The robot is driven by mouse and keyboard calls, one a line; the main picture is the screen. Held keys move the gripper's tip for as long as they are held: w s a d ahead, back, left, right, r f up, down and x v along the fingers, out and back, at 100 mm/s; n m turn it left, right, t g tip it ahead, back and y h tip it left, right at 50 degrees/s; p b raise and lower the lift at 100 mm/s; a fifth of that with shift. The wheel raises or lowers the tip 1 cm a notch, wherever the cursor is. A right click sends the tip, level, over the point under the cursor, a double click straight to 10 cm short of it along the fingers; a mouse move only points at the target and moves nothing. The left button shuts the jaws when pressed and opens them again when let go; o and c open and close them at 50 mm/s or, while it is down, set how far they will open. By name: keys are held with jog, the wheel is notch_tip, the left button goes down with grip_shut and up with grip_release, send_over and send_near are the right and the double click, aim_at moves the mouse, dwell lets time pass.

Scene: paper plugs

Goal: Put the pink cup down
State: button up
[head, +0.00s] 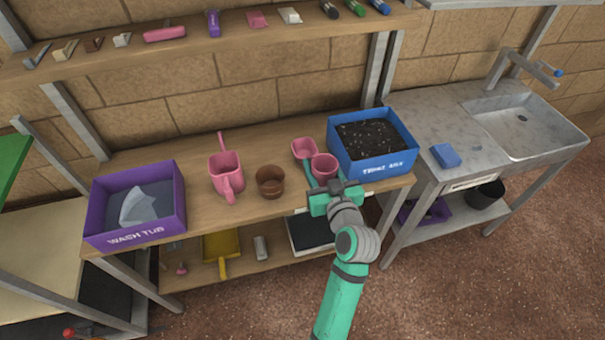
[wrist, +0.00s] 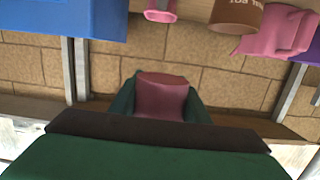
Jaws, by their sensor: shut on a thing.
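The gripper hides the cup's lower part.
A small pink vessel (head: 304,148) is close behind the cup. A blue soil box (head: 374,171) stands to the right. Brown pot (head: 270,182), pink watering can (head: 227,178) and purple wash tub (head: 135,205) stand leftward. Some bench is bare between pot and cup.

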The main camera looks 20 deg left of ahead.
jog(key=shift+w+a+f, duration=0.75)
jog(key=shift+a+f, duration=0.3)
jog(key=shift+f, duration=0.65)
jog(key=shift+w+a+f, duration=0.75)
jog(key=shift+a+f, duration=0.3)
jog(key=shift+f, duration=0.65)
jog(key=shift+w+a+f, duration=0.75)
jog(key=shift+a+f, duration=0.3)
jog(key=shift+f, duration=0.65)
jog(key=shift+f, duration=0.15)
jog(key=shift+s+a+f, duration=0.1)
jog(key=shift+f, duration=0.3)
jog(key=o, duration=1)
jog(key=shift+r, duration=0.15)
